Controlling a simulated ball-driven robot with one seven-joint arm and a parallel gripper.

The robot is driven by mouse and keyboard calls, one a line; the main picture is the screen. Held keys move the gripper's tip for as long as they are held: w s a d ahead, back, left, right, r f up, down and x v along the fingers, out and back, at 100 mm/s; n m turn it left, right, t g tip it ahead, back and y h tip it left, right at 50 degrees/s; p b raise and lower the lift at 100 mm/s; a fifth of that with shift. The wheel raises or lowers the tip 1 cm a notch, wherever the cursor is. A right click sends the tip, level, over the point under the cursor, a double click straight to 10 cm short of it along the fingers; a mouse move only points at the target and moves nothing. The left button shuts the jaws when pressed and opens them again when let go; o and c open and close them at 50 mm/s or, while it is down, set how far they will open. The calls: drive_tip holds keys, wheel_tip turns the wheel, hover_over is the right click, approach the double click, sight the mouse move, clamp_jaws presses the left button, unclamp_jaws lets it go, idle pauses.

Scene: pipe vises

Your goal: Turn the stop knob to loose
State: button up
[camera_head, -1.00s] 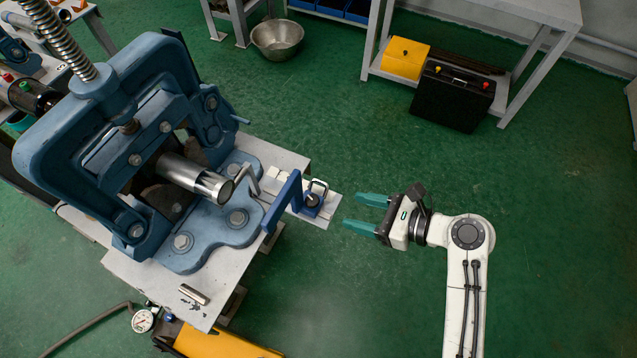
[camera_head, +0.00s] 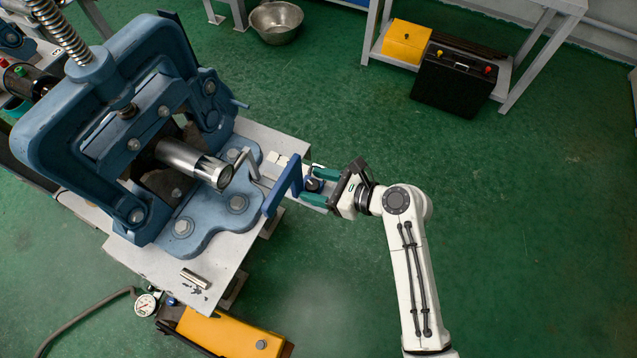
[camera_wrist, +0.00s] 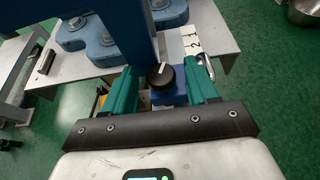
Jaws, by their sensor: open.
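The stop knob (camera_wrist: 161,76) is a black round knob with a white pointer line, on a blue block (camera_wrist: 168,97). In the wrist view it sits between the two green fingers of my gripper (camera_wrist: 162,84), with a gap visible on both sides. My gripper is open. In the head view my gripper (camera_head: 314,186) reaches in from the right, its fingers on either side of the knob, which is mostly hidden there.
The blue vise (camera_head: 110,130) clamps a shiny pipe (camera_head: 190,163) on the grey bench (camera_head: 145,262). A scale plate with numbers (camera_wrist: 192,43) and a metal loop (camera_wrist: 207,66) are close to the right finger in the wrist view. A loose metal cylinder (camera_head: 195,278) lies on the bench.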

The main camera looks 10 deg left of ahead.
drive_tip(key=shift+c, duration=0.3)
drive_tip(key=c, duration=0.9)
drive_tip(key=shift+w+d+r+n+g+p, duration=0.1)
drive_tip(key=shift+w+n+g+p, duration=0.2)
drive_tip(key=shift+n+g, duration=0.55)
drive_tip(key=shift+c, duration=0.2)
drive_tip(key=shift+n+g+y, duration=0.3)
drive_tip(key=shift+n+g, duration=1.25)
drive_tip(key=shift+g, duration=0.4)
drive_tip(key=o, duration=1)
drive_tip(key=v, duration=1)
drive_tip(key=shift+d, duration=0.4)
